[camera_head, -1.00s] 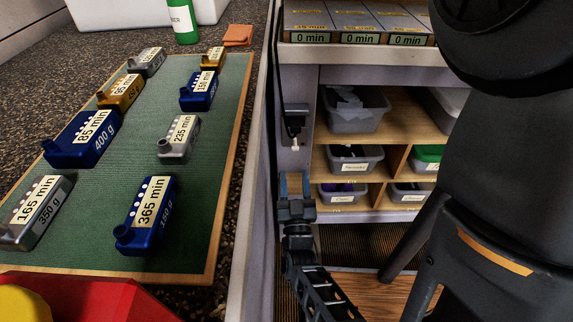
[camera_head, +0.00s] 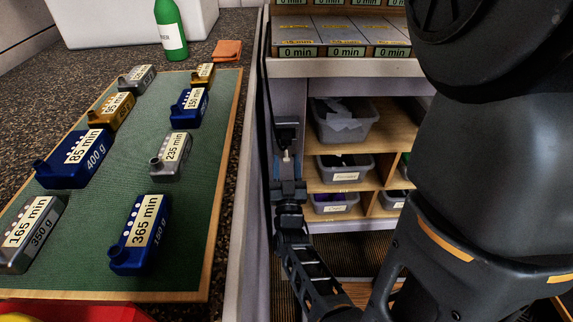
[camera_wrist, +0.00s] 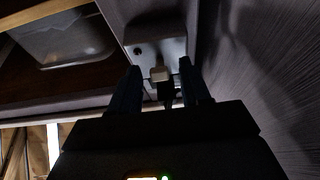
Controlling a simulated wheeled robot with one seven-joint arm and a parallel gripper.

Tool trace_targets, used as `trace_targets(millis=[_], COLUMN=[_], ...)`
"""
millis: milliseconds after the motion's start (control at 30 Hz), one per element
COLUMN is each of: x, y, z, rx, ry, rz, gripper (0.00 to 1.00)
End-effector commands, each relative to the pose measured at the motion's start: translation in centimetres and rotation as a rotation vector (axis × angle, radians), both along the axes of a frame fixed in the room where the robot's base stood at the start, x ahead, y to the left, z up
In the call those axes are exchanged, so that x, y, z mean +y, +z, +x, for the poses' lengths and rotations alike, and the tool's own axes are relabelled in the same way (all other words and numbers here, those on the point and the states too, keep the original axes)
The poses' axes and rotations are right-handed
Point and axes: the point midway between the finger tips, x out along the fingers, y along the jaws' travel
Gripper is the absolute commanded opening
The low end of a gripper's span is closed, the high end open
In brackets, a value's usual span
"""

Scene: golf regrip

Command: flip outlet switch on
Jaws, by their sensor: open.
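The outlet (camera_head: 287,133) is a dark box on the side panel of the shelf unit, with a small pale piece (camera_head: 286,155) at its lower end. In the wrist view the outlet plate (camera_wrist: 150,42) is grey with a small dark round spot, and the pale piece (camera_wrist: 158,73) sits at its lower edge. I cannot tell if that piece is the switch or a plug. My gripper (camera_head: 288,183) is just below the outlet. In the wrist view my gripper (camera_wrist: 161,80) is open, its two fingers on either side of the pale piece. Contact cannot be told.
Grey bins (camera_head: 344,121) stand on wooden shelves right of the outlet. A counter at left holds a green mat (camera_head: 120,237) with several labelled weights, a green bottle (camera_head: 171,32) and an orange cloth (camera_head: 227,49). A vertical panel (camera_wrist: 245,60) is close on the right in the wrist view.

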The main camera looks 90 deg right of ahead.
Motion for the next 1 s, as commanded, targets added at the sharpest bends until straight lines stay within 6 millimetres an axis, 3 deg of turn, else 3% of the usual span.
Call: trace_targets(millis=[67,533,1000], x=[0.02,0.04,0.19], y=[-0.02,-0.03,0.68], z=[0.0,0.01,0.01], rx=[0.0,0.0,0.005], ry=[0.0,0.0,0.001], rz=[0.0,0.0,0.054], gripper=[0.45,0.0,0.0])
